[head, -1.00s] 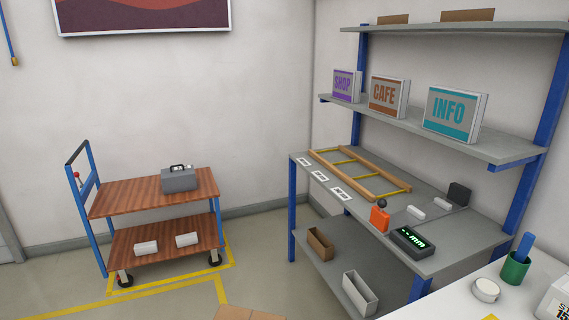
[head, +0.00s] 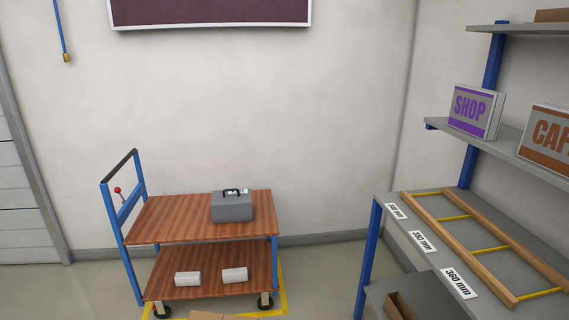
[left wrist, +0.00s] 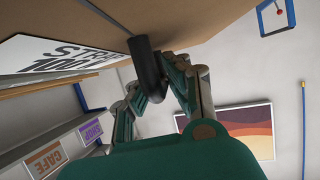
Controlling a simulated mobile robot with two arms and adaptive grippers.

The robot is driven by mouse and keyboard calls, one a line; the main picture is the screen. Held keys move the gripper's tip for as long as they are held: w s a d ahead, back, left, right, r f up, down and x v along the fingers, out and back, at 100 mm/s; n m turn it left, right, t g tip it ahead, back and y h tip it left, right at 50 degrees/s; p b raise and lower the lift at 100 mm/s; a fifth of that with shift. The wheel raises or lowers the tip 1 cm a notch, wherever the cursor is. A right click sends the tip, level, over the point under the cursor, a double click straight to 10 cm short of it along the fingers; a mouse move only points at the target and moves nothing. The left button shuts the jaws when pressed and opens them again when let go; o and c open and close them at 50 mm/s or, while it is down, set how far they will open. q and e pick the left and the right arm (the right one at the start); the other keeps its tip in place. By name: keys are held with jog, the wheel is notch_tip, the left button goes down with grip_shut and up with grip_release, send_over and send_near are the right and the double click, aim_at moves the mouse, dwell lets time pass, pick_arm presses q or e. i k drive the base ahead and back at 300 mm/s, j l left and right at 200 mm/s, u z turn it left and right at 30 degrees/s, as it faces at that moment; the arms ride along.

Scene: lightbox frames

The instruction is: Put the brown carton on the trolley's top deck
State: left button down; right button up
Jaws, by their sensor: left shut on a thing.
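The brown carton (left wrist: 215,22) fills the top of the left wrist view as a broad brown face, with a white printed label beside it at the left. In the head view only a sliver of the carton (head: 212,316) shows at the bottom edge, in front of the trolley. The trolley has a wooden top deck (head: 170,218), blue posts and a handle at its left. A grey case (head: 232,207) stands on the deck's right part. My right gripper is not in view.
The top deck is bare left of the case. The lower deck (head: 212,262) carries two white boxes (head: 188,279). A grey workbench (head: 385,220) with a wooden frame (head: 470,240) stands at the right. Sign boxes (head: 473,110) sit on the shelf above.

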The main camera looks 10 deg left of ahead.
aim_at(178, 218)
jog(key=i, duration=1.55)
jog(key=i+l+u, duration=0.1)
jog(key=i+u, duration=0.2)
jog(key=i, duration=0.2)
jog(key=i+l+u, duration=0.15)
jog(key=i+u, duration=0.15)
jog(key=i, duration=0.15)
jog(key=i+l+u, duration=0.3)
jog(key=i, duration=0.15)
